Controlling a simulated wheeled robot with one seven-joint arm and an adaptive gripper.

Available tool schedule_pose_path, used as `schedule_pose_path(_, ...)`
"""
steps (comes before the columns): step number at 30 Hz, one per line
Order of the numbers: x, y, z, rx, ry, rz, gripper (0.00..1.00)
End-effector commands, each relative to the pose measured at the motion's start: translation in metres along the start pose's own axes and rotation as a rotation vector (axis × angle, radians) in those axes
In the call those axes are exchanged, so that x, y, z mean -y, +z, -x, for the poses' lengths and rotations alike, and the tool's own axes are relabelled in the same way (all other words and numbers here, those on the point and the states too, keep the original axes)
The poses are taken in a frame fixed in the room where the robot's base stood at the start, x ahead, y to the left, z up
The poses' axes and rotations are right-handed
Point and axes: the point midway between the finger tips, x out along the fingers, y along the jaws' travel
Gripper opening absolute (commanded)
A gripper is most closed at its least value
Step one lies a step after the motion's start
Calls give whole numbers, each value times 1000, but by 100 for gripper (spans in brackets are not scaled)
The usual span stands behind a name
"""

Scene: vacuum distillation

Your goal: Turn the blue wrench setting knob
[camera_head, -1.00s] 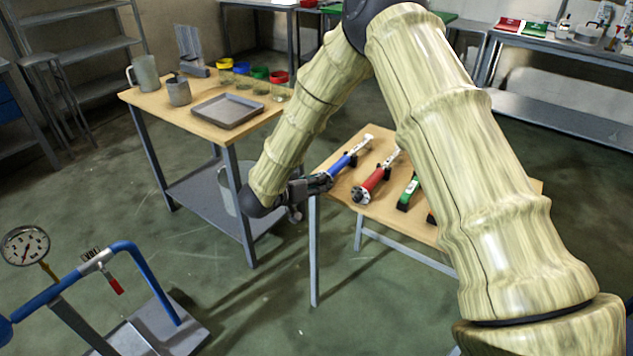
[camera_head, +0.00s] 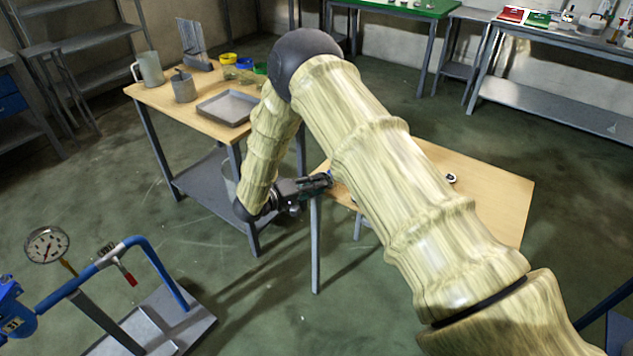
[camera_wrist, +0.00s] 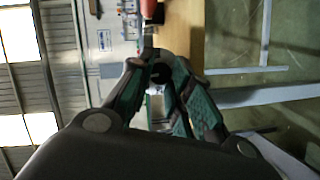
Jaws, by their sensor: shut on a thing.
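My gripper (camera_head: 326,181) is at the left edge of the small wooden table, level with the near end of the blue wrench. My arm hides nearly all of the blue wrench in the head view. In the wrist view, the fingers of my gripper (camera_wrist: 160,80) close in on a dark round end piece (camera_wrist: 161,73), which looks like the setting knob. I cannot make out the knob's marking or its angle.
The small wooden table (camera_head: 490,195) is bare on its right side. Left of it stands a taller table (camera_head: 160,97) with a grey tray (camera_head: 224,108), mugs and coloured containers. A pipe stand with a gauge (camera_head: 47,245) is at lower left.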

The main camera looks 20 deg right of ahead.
Motion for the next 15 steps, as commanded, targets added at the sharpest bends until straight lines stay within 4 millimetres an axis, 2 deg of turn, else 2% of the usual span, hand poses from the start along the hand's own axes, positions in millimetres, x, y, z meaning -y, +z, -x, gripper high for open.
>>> schedule_pose_path(15,6,1,-1,11,169,411,0)
